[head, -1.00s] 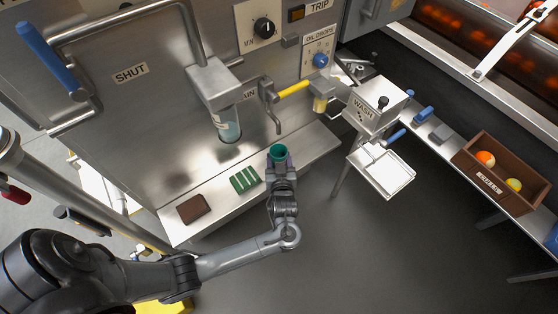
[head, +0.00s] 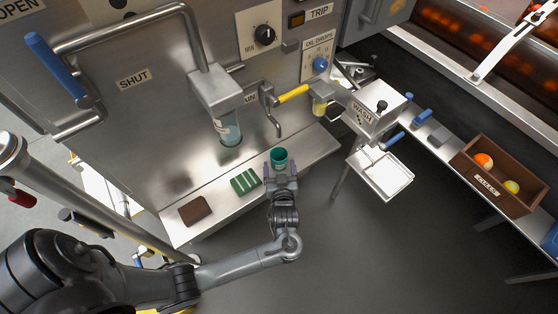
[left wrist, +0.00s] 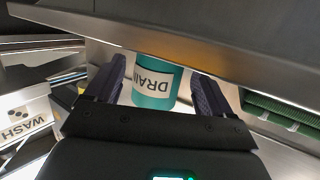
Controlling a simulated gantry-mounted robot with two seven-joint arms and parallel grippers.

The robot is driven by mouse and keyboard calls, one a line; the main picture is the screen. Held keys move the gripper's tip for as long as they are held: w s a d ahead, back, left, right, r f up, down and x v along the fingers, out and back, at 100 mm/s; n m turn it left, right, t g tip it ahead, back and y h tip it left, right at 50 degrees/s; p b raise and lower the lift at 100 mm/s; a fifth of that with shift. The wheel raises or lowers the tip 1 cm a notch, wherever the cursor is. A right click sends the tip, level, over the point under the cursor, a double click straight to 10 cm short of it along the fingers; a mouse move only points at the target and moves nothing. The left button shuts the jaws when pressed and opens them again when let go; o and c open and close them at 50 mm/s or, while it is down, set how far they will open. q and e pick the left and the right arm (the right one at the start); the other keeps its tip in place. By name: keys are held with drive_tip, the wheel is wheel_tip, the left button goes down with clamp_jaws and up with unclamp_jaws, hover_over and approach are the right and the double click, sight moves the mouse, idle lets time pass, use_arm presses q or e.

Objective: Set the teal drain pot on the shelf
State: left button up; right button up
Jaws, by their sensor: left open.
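The teal drain pot (head: 279,158) stands upright on the metal shelf (head: 232,192), near its front edge and below the drain spout (head: 272,122). In the left wrist view the pot (left wrist: 156,88) shows its white DRAIN label, upside down in the picture. My left gripper (head: 280,172) is just in front of the pot. In the left wrist view its fingers (left wrist: 156,85) are spread, one on each side of the pot, with gaps visible beside it. My right gripper is in neither view.
A green ridged pad (head: 245,181) and a brown pad (head: 195,210) lie on the shelf left of the pot. A yellow-handled valve (head: 293,94) juts out above. The wash box (head: 372,110) and a white tray (head: 385,175) stand to the right.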

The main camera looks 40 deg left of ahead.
use_arm(q)
drive_tip(key=p+v, duration=0.3)
drive_tip(key=v, duration=0.6)
drive_tip(key=shift+d, duration=0.2)
drive_tip(key=shift+s, duration=0.15)
